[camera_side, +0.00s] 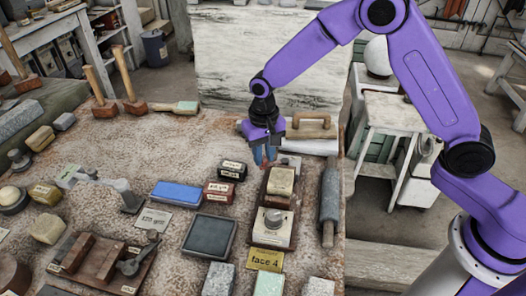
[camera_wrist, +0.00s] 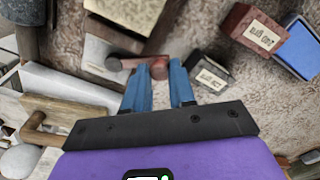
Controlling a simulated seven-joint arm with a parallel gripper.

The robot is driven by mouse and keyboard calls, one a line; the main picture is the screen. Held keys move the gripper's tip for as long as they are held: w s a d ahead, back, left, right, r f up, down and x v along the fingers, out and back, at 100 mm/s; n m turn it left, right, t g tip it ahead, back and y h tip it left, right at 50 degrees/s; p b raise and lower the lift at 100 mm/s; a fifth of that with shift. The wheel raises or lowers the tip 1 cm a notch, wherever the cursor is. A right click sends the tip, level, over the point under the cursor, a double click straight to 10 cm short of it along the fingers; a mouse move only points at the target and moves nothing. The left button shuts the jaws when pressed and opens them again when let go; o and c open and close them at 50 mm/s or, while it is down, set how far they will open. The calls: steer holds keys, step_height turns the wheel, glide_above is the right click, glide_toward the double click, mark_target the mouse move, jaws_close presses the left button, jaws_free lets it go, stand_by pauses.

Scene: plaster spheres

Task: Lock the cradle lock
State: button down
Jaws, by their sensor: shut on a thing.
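My gripper (camera_side: 265,157) points down at the far end of a long dark wooden tray (camera_side: 292,232), which looks like the cradle. The tray holds a cream block (camera_side: 281,181) and a pale piece with a round grey knob (camera_side: 273,219). In the wrist view, my gripper's blue fingers (camera_wrist: 159,70) are shut on a small red knob (camera_wrist: 159,66). A reddish bar (camera_wrist: 125,63) runs left from it beside a pale block (camera_wrist: 99,56); this seems to be the cradle lock's lever. In the side view the fingers hide the knob.
Small labelled blocks, one black (camera_side: 232,170) and one red (camera_side: 218,192), stand left of the tray. A blue block (camera_side: 176,193) lies farther left. A grey roller (camera_side: 329,200) lies close on the right. A wooden-handled tool (camera_side: 312,127) is behind my gripper.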

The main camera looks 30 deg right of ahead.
mark_target(264, 159)
steer(key=c, duration=0.9)
jaws_free()
steer(key=shift+c, duration=0.2)
step_height(264, 159, up, 18)
steer(key=shift+f, duration=0.25)
steer(key=shift+s, duration=0.1)
steer(key=s+d+f+n, duration=0.1)
steer(key=s+d+n, duration=0.3)
steer(key=s, duration=0.6)
steer(key=s+d+f+n, duration=0.2)
steer(key=s+d+n, duration=0.3)
steer(key=s, duration=0.6)
steer(key=s+d+f+n, duration=0.2)
steer(key=s+d+n, duration=0.3)
steer(key=s, duration=0.5)
steer(key=shift+s+d, duration=0.4)
steer(key=shift+d, duration=0.15)
